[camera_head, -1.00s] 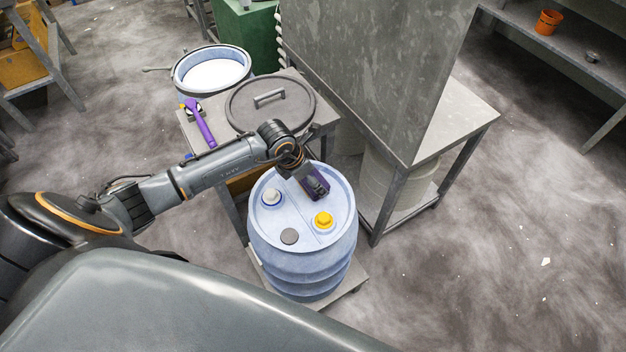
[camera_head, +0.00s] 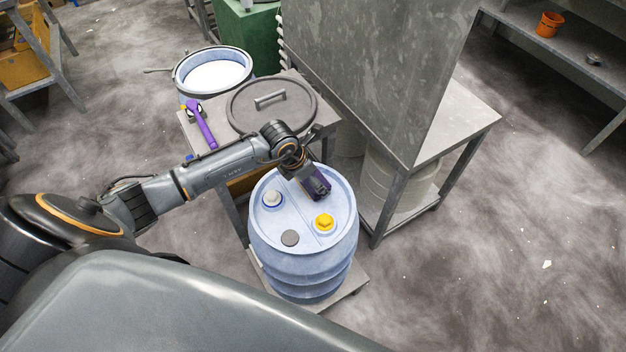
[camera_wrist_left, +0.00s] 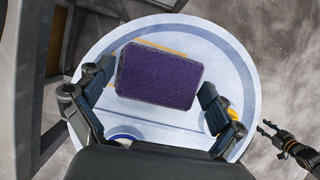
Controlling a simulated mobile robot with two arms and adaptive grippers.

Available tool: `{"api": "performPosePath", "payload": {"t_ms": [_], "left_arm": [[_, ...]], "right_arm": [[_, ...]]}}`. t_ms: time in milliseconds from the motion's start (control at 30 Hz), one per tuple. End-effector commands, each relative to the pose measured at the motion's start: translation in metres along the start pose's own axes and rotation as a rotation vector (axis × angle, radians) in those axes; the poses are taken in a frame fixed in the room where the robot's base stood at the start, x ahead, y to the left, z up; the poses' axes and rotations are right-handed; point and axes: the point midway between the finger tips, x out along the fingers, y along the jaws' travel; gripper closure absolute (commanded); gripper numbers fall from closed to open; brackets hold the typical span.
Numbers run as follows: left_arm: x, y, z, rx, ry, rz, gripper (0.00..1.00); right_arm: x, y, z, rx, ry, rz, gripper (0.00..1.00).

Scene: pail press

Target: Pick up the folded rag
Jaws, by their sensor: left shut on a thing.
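The folded rag (camera_wrist_left: 160,75) is a purple, thick, rectangular pad. It is between the fingers of my left gripper (camera_wrist_left: 152,88), which is shut on it, over the top of the pale blue drum (camera_head: 262,232). In the head view the rag (camera_head: 319,189) is partly covered by my left gripper (camera_head: 314,183), near the back right of the drum's lid. Whether the rag still touches the lid I cannot tell. My right gripper (camera_wrist_left: 268,128) shows small at the right edge of the wrist view, away from the drum, with its fingers apart.
The drum lid has a white cap (camera_head: 271,198), a yellow cap (camera_head: 324,222) and a grey disc (camera_head: 290,238). Behind it a table holds a round grey lid (camera_head: 245,115) and a purple-handled tool (camera_head: 203,128). A large metal hopper (camera_head: 375,65) stands close at the right.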

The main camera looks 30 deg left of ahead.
Motion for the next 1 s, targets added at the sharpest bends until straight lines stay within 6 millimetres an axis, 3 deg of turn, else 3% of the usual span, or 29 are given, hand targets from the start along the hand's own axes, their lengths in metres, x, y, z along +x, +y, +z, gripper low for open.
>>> {"api": "performPosePath", "payload": {"t_ms": [133, 433, 700, 1000], "left_arm": [[-0.021, 0.001, 0.009, 0.004, -0.004, 0.003, 0.38], [-0.099, 0.006, -0.02, 0.005, 0.003, 0.005, 0.38], [-0.138, 0.012, -0.062, 0.001, 0.007, 0.004, 0.38], [-0.16, 0.014, -0.08, -0.001, 0.004, 0.002, 0.38]], "right_arm": [[0.006, 0.0, 0.0, 0.0, 0.002, 0.0, 0.6], [0.01, 0.0, -0.001, 0.001, 0.003, 0.0, 0.6], [0.02, -0.001, -0.001, 0.001, 0.003, -0.001, 0.6], [0.022, -0.002, 0.0, 0.002, 0.003, -0.002, 0.6]]}}
